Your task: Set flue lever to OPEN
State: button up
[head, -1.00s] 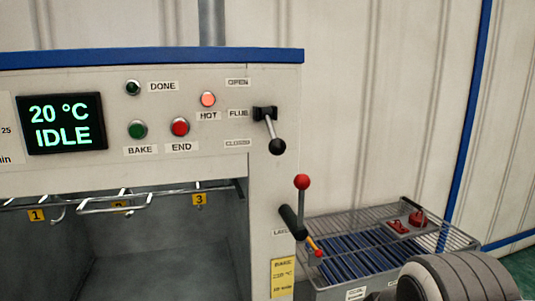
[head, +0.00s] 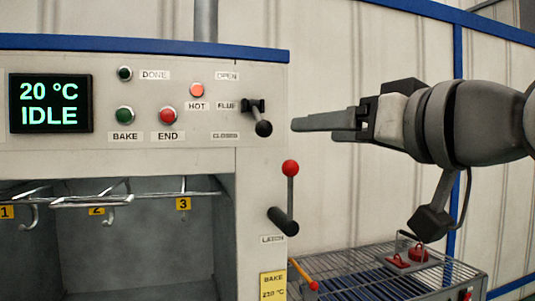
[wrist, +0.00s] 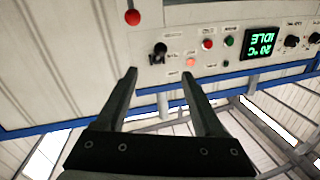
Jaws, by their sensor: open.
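The flue lever (head: 262,124) is a black lever with a dark ball knob on the oven's front panel. Its knob hangs down and slightly right, nearer the CLOSED label (head: 225,136) than the OPEN label (head: 227,76) above. My gripper (head: 296,124) is right of the lever in the head view, apart from it, with its fingers pointing left. In the wrist view the picture is upside down, and the flue lever (wrist: 159,51) shows beyond the two spread, empty fingers (wrist: 162,82).
A red-knobbed latch lever (head: 290,169) stands below the flue lever. The display (head: 50,103) reads 20 °C IDLE. BAKE (head: 125,116) and END (head: 168,116) buttons lie left. A wire rack (head: 370,275) with red parts stands low at the right.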

aim_at(268, 130)
jog(key=x, duration=0.5)
jog(key=p+x, duration=0.1)
jog(key=x, duration=1.1)
jog(key=shift+w+a+r+p, duration=0.15)
jog(key=shift+r+p, duration=0.2)
grip_shut()
dwell(0.7)
